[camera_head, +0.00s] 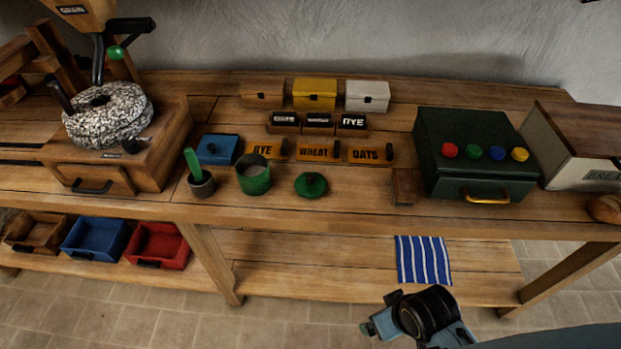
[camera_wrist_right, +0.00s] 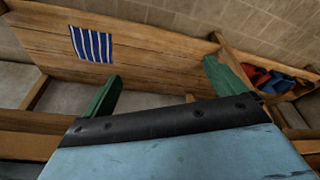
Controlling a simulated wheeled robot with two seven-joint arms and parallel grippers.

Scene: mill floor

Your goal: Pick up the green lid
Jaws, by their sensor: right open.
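The green lid (camera_head: 311,185) is a round disc with a dark green knob on top. It lies on the wooden bench top in the head view, near the front edge, right of an open green canister (camera_head: 254,175). My right gripper (camera_head: 372,324) is low in front of the bench, well apart from the lid. In the right wrist view my right gripper (camera_wrist_right: 163,86) has its two green fingers spread wide with nothing between them. The lid does not show in that view. My left gripper is in neither view.
A mortar with a green pestle (camera_head: 201,180) stands left of the canister. Labelled wooden plates (camera_head: 315,150) lie behind the lid. A small brown block (camera_head: 404,187) and a dark green box (camera_head: 472,150) stand to the right.

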